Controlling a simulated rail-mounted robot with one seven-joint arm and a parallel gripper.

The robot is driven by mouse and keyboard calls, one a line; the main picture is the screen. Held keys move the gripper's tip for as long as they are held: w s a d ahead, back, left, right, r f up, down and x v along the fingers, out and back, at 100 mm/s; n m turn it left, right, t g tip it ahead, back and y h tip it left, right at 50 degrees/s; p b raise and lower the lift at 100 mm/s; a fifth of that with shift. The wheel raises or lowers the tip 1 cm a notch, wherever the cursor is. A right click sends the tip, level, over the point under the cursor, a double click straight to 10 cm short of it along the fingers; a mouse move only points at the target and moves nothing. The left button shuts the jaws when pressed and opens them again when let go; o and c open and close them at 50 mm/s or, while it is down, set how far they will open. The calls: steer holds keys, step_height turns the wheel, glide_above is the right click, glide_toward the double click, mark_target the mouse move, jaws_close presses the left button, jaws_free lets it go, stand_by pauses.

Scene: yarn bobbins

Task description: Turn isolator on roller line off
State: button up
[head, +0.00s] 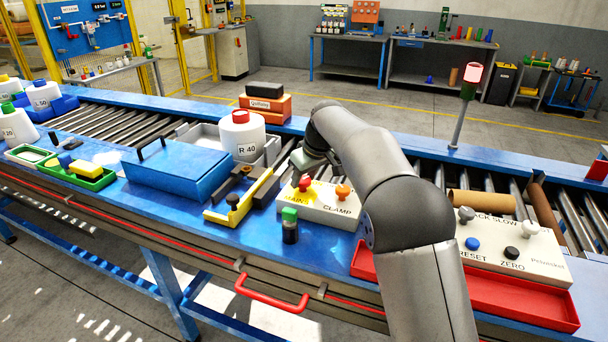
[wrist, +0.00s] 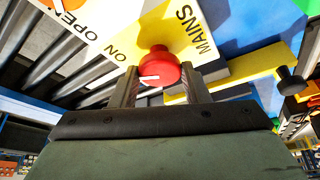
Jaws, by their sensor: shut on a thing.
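The isolator is a red rotary knob (head: 304,184) on a yellow plate marked MAINS, on a cream control box (head: 326,208) beside the roller line. My gripper (wrist: 160,82) is shut on this red knob (wrist: 160,66), with one finger on each side. A white pointer line shows on the knob, pointing left in the wrist view, on the side of the ON lettering. The OFF mark is not visible.
A black knob on a yellow bracket (head: 240,203) and a green-capped bottle (head: 290,226) stand close by. A red tray (head: 520,300) and another control box (head: 505,246) lie right.

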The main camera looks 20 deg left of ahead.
steer(key=n, duration=0.1)
steer(key=n+g+p, duration=0.1)
steer(key=n+p, duration=0.1)
steer(key=shift+w+d+r+n, duration=0.15)
steer(key=shift+r+n, duration=0.1)
steer(key=shift+n, duration=0.15)
steer(key=n+g+p, duration=0.1)
steer(key=n+p, duration=0.2)
steer(key=shift+w+n+g+y, duration=0.1)
steer(key=shift+n+g+y, duration=0.2)
steer(key=shift+g, duration=0.1)
steer(key=n+g+p, duration=0.1)
steer(key=n, duration=0.2)
steer(key=shift+w+f+p, duration=0.1)
steer(key=shift+f+p, duration=0.1)
steer(key=shift+p, duration=0.15)
steer(key=shift+n+g+h, duration=0.5)
steer(key=shift+n, duration=0.8)
steer(key=o, duration=0.9)
steer(key=shift+o, duration=0.2)
